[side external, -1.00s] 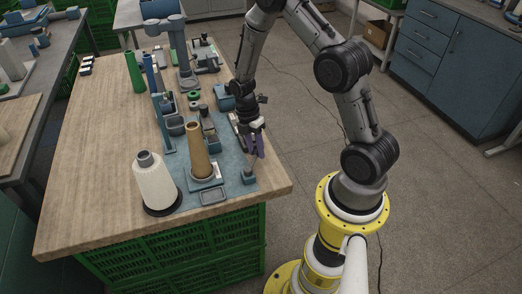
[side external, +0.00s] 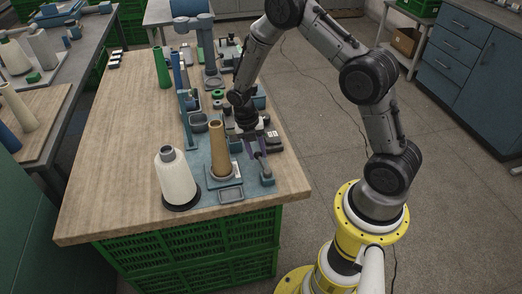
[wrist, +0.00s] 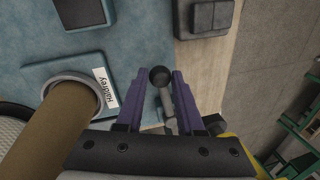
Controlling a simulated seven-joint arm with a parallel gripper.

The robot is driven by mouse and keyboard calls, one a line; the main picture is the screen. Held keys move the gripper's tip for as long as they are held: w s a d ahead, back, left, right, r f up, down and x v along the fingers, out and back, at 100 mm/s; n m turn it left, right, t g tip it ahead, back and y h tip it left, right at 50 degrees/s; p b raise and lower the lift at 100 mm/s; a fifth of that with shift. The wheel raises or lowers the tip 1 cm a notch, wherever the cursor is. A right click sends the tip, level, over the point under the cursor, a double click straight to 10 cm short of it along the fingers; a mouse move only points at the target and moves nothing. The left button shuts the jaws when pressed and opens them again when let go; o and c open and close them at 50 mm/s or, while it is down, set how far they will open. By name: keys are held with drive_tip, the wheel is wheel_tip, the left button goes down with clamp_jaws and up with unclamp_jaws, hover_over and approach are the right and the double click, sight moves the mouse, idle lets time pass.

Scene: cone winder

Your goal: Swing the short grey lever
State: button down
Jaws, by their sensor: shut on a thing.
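The short grey lever (side external: 266,171) stands at the front right corner of the blue machine plate (side external: 205,198), leaning left in the side view. In the wrist view it has a dark ball knob (wrist: 160,76) and a grey shaft (wrist: 167,106). My gripper (side external: 259,155) has purple fingers and reaches down to it from above. In the wrist view my gripper (wrist: 160,80) has one finger on each side of the lever, shut on it near the knob. The lever's lower end is partly hidden in the wrist view.
A brown cone (side external: 219,150) stands just left of the lever, and a white yarn cone (side external: 176,178) farther left. A blue post (side external: 185,118) rises behind them. The wooden bench (side external: 115,150) is clear on the left; its right edge is close to the lever.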

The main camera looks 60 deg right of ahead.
drive_tip(key=shift+w+a+r+n, duration=0.1)
drive_tip(key=shift+w+a+n, duration=0.15)
drive_tip(key=shift+n, duration=0.05)
idle(0.4)
drive_tip(key=c, duration=0.5)
unclamp_jaws()
drive_tip(key=shift+s, duration=0.1)
drive_tip(key=r, duration=0.4)
drive_tip(key=w+a+r, duration=0.1)
drive_tip(key=r, duration=0.4)
drive_tip(key=w+r, duration=0.1)
drive_tip(key=r, duration=0.3)
drive_tip(key=shift+w+a+r, duration=0.1)
drive_tip(key=shift+a+r, duration=0.15)
drive_tip(key=shift+a, duration=0.05)
